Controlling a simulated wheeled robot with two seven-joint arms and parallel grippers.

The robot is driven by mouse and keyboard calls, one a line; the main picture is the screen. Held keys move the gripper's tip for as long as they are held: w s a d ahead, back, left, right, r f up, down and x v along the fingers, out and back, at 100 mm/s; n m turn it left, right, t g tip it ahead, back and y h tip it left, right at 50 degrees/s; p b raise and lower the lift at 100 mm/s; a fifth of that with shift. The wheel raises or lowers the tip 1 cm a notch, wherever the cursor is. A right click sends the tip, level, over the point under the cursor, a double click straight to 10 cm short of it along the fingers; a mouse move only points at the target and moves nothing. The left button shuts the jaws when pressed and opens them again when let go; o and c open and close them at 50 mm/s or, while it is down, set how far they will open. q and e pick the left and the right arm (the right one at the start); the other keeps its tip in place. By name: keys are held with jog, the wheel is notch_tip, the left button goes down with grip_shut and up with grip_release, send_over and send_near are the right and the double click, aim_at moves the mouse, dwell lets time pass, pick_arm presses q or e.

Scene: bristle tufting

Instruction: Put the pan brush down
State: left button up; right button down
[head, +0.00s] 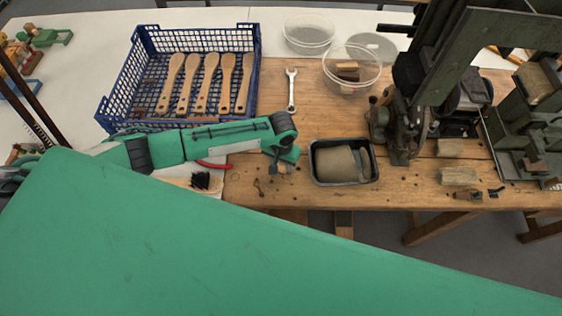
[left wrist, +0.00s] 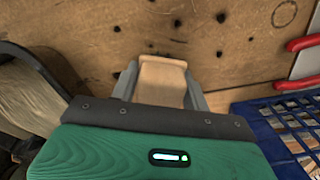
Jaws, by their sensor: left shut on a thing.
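My left gripper (head: 279,166) is low over the wooden bench, between the blue crate and the dark tray. In the left wrist view its two grey fingers (left wrist: 160,92) are shut on a pale wooden piece, which I take to be the pan brush (left wrist: 162,78). Only part of it shows; the rest is hidden by the gripper, and I cannot tell whether it touches the bench. My right gripper is not in view.
The blue crate (head: 108,112) holds several wooden brush bodies. The dark tray (head: 345,184) holds a brownish mass. A wrench (head: 291,90) and clear tubs (head: 351,69) lie behind. Dark machinery (head: 440,80) stands at right. A red-handled tool (head: 213,165) lies by my arm.

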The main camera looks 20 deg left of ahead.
pick_arm(q)
jog(key=o, duration=1.3)
jog(key=shift+f, duration=0.1)
notch_tip(320, 180, up, 12)
jog(key=b, duration=0.2)
jog(key=shift+w+r+b, duration=0.1)
jog(key=shift+r+b, duration=0.1)
jog(key=shift+b, duration=0.15)
